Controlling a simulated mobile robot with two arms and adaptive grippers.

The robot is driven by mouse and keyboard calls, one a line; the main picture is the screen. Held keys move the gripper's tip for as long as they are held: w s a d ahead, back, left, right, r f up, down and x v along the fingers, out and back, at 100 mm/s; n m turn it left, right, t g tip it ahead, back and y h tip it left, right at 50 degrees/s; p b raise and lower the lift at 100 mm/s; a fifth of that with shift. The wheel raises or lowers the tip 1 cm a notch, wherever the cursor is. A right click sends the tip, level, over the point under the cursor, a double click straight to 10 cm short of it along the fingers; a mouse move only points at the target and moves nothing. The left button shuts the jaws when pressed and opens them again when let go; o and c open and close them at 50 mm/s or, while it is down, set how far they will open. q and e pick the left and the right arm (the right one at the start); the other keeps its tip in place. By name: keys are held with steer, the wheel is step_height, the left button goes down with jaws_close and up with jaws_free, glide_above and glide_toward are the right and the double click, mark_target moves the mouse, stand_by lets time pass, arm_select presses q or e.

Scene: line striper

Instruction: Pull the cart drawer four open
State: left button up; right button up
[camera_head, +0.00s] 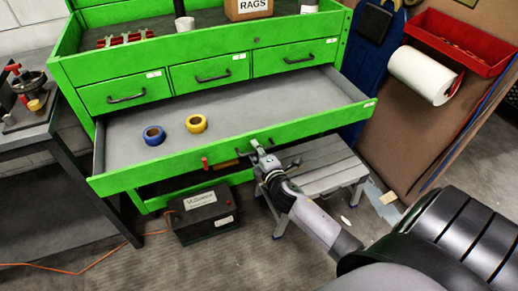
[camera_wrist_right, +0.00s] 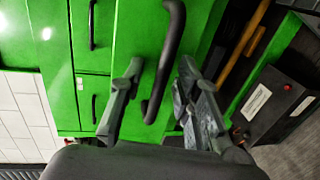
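The green cart (camera_head: 100,70) has a wide drawer (camera_head: 215,151) below a row of three small drawers. This wide drawer is pulled far out, and its grey inside shows. A blue tape roll (camera_head: 154,135) and a yellow tape roll (camera_head: 196,123) lie in it. My right gripper (camera_head: 259,149) is at the drawer's front, by its handle. In the right wrist view, the dark curved handle (camera_wrist_right: 174,50) passes between the fingers of my right gripper (camera_wrist_right: 160,66), which are apart with gaps beside the handle. My left gripper is not in view.
A black battery box (camera_head: 204,214) stands on the floor below the drawer. A grey step stool (camera_head: 322,166) is under and behind my right arm. A dark workbench (camera_head: 25,135) stands at left. An orange cord (camera_head: 85,264) lies on the floor.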

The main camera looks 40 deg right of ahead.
steer(key=v, duration=1.2)
steer(key=shift+f, duration=0.1)
steer(key=s+a+f+m+g+y, duration=0.1)
steer(key=s+a+f+m+g, duration=0.2)
steer(key=f, duration=0.8)
steer(key=s+f+m+g+y+p, duration=0.1)
steer(key=s+f+m+g, duration=0.1)
steer(key=s+f, duration=0.6)
steer(key=s+a+f+m+g, duration=0.2)
steer(key=f+g, duration=0.1)
steer(key=f, duration=1)
steer(key=s+a+f+m+g, duration=0.1)
steer(key=s+f, duration=0.3)
steer(key=s, duration=0.4)
steer(key=s+a+f+m+g+y, duration=0.1)
steer(key=s+a+f+m+g, duration=0.1)
steer(key=s, duration=0.6)
steer(key=s+a+f+m+g, duration=0.1)
steer(key=s+f+m+g, duration=0.2)
steer(key=s+f, duration=0.4)
steer(key=shift+s+a+y+p, duration=0.3)
steer(key=shift+s+a+p, duration=0.1)
steer(key=shift+s+p, duration=0.05)
